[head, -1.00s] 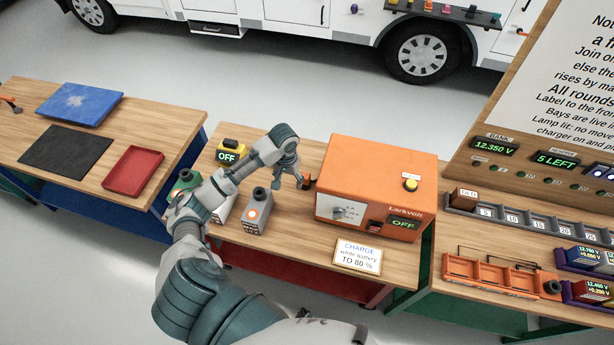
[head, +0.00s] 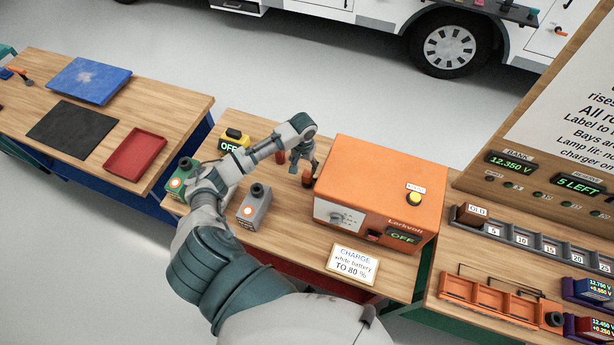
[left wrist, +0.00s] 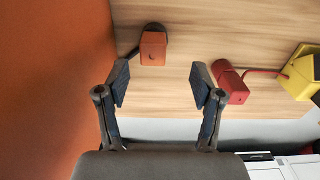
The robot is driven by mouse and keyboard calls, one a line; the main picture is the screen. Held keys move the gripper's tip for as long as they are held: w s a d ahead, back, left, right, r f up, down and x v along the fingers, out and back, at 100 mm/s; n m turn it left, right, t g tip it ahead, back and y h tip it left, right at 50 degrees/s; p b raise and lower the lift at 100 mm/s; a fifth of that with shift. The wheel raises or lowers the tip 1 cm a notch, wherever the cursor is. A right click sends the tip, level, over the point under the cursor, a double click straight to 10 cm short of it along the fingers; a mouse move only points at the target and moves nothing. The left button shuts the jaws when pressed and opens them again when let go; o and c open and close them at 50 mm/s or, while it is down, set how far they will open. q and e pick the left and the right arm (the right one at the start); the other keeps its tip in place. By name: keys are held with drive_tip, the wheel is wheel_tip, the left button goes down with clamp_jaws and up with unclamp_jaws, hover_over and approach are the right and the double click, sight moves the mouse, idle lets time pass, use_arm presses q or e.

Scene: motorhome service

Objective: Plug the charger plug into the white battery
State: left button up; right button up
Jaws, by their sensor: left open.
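The orange charger plug (head: 307,178) stands on the bench close to the left side of the orange charger (head: 375,190). It also shows in the left wrist view (left wrist: 153,48), beyond and between the fingertips. My left gripper (head: 302,168) is open and empty, pointing down just above and behind the plug, apart from it. Its two fingers show in the left wrist view (left wrist: 160,85). My right gripper is out of view.
A red plug (left wrist: 230,85) on a red cable leads to a yellow unit (head: 234,140). A green battery (head: 180,178) and a grey battery (head: 255,204) flank my arm. A sign (head: 353,264) stands at the bench front. The charger display reads OFF.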

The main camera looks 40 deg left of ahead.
sight(307, 174)
use_arm(q)
drive_tip(key=f, duration=0.3)
drive_tip(key=w+f, duration=0.1)
drive_tip(key=f, duration=0.5)
drive_tip(key=shift+w+d, duration=0.2)
drive_tip(key=shift+d, duration=0.05)
drive_tip(key=shift+r, duration=0.1)
drive_tip(key=c, duration=1.3)
drive_tip(key=shift+o, duration=0.2)
wheel_tip(307, 174, up, 10)
drive_tip(key=shift+r, duration=0.1)
drive_tip(key=shift+s, duration=0.1)
